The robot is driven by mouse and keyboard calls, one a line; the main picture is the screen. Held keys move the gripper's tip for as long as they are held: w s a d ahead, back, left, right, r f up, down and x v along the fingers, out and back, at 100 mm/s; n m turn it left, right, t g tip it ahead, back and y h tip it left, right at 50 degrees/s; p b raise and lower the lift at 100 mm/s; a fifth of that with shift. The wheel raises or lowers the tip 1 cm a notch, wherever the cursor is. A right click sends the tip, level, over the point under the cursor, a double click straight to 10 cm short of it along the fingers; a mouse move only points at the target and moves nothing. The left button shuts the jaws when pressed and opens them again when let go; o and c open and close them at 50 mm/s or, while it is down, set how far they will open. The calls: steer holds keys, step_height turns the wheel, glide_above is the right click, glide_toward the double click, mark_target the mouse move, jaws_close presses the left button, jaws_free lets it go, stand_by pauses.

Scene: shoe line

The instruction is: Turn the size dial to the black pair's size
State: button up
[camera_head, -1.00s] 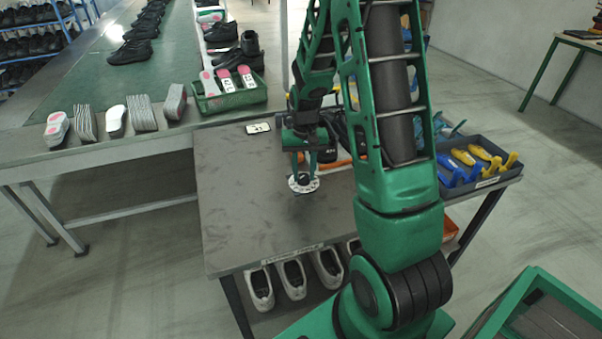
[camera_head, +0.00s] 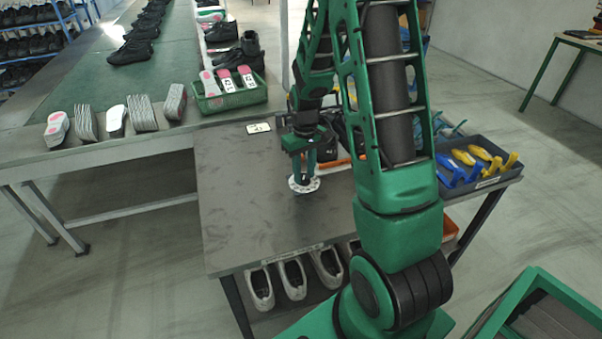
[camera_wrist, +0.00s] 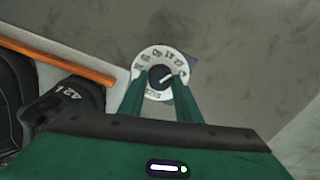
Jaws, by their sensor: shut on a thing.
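The size dial (camera_head: 297,188) is a white disc on the grey workbench, below my gripper (camera_head: 304,177). In the wrist view the dial (camera_wrist: 145,65) shows dark numbers around its rim and a dark centre knob with a white pointer line. My gripper (camera_wrist: 160,88) points down with its two green fingers on either side of the knob, shut on it. The pointer slants toward the upper right; the number it marks is too small to tell surely. A black shoe (camera_wrist: 62,105) at the left of the wrist view has a white marking that seems to begin with 42.
A small white card (camera_head: 258,128) lies at the bench's far edge. A grey tray (camera_head: 478,187) of blue and yellow tools stands at right. An orange strip (camera_wrist: 60,62) runs beside the dial. White shoes (camera_head: 292,278) sit under the bench. The bench (camera_head: 235,215) left of the dial is clear.

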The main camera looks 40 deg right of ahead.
mark_target(303, 175)
steer(key=shift+w+a, duration=0.1)
steer(key=shift+w, duration=0.15)
steer(key=o, duration=1.1)
steer(key=shift+c, duration=0.2)
steer(key=shift+s, duration=0.1)
step_height(303, 175, up, 11)
steer(key=shift+f, duration=0.1)
